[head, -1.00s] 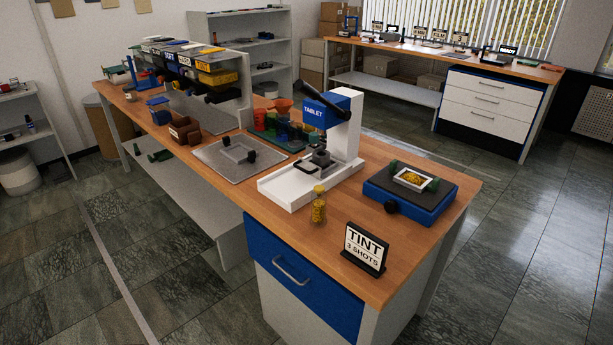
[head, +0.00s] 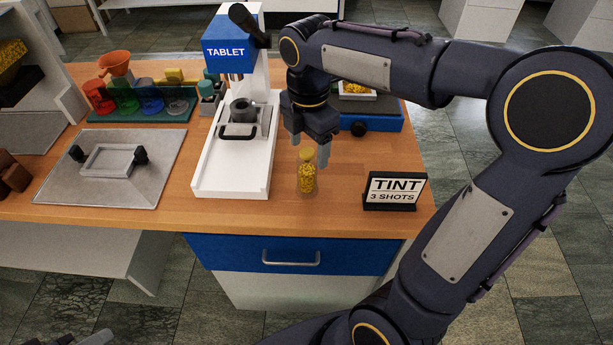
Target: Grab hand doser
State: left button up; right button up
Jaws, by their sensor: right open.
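A small clear bottle with yellow contents and a yellow top, which looks like the hand doser (head: 307,178), stands upright near the table's front edge. My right gripper (head: 311,150) points down right above it, open, with its fingertips at about the height of the doser's top. One finger is left of the top and one right of it. I cannot tell whether they touch it. My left gripper (head: 92,338) seems to show only as a grey sliver at the bottom left edge; its jaws cannot be made out.
A white tablet press (head: 232,160) stands left of the doser. A black TINT sign (head: 395,190) stands to its right. Behind my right gripper is a blue scale (head: 385,122) with a tray of yellow material. A grey plate (head: 110,190) with a handled frame lies further left.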

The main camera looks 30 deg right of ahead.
aim_at(307, 176)
jog(key=f, duration=0.6)
jog(key=shift+w, duration=0.3)
jog(key=c, duration=1.1)
